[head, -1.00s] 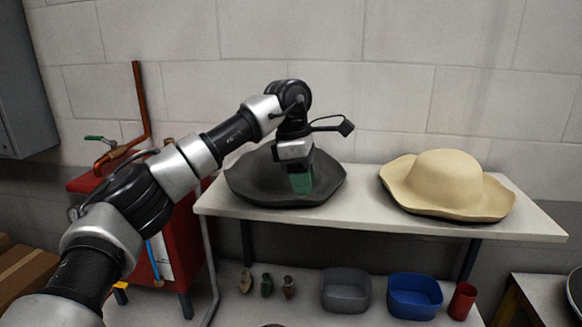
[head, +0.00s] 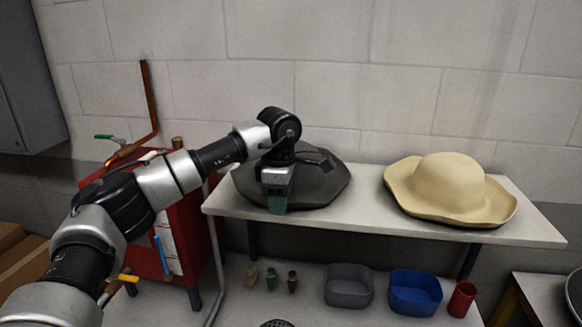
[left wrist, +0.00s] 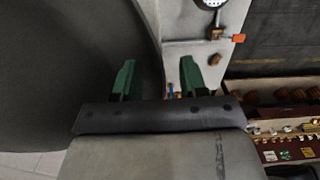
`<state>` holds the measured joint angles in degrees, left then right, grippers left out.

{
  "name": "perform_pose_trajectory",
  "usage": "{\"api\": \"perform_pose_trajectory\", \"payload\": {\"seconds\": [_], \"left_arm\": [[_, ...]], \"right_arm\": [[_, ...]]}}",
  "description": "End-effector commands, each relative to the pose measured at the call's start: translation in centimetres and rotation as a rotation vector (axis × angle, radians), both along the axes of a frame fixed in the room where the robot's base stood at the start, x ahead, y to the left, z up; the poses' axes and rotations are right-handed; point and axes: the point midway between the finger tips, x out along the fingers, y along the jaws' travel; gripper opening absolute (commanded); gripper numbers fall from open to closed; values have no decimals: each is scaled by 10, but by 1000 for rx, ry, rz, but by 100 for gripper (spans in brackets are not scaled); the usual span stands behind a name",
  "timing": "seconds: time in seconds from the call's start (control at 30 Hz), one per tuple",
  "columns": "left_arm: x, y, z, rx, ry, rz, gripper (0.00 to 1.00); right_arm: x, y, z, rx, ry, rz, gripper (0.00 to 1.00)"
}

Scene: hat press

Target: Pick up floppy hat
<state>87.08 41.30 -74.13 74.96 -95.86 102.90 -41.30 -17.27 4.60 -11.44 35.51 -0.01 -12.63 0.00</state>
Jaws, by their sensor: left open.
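A dark grey wide-brimmed hat (head: 318,184) lies at the left end of the white shelf, and a tan floppy hat (head: 450,186) lies at the right end. My left gripper (head: 277,208), with green fingers, is at the front left edge of the dark hat and hides part of it. In the left wrist view the green fingers (left wrist: 157,78) are apart with nothing clearly held. The dark hat (left wrist: 60,70) fills the left side there, its curved edge passing between the fingertips in the picture. Whether they touch it cannot be told. My right gripper is not in view.
The white shelf (head: 375,211) has free room between the hats. Below are a grey bin (head: 348,288), a blue bin (head: 415,293), a red cup (head: 462,299) and small bottles (head: 271,279). A red cabinet (head: 193,232) with a pipe stands left, near my arm.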

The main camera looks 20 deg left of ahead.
Motion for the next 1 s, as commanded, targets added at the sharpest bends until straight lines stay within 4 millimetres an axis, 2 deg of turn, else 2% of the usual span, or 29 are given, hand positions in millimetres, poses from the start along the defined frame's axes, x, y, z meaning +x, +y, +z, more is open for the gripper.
{"api": "perform_pose_trajectory", "payload": {"seconds": [0.13,0.33,0.6,1.0], "left_arm": [[0,0,-10,0,1,0,43],[0,0,-11,0,-1,0,43],[0,0,-10,-1,0,0,1],[0,0,-8,-1,-2,0,0]], "right_arm": [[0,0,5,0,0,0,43],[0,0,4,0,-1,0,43],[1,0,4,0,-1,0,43],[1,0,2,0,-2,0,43]]}}
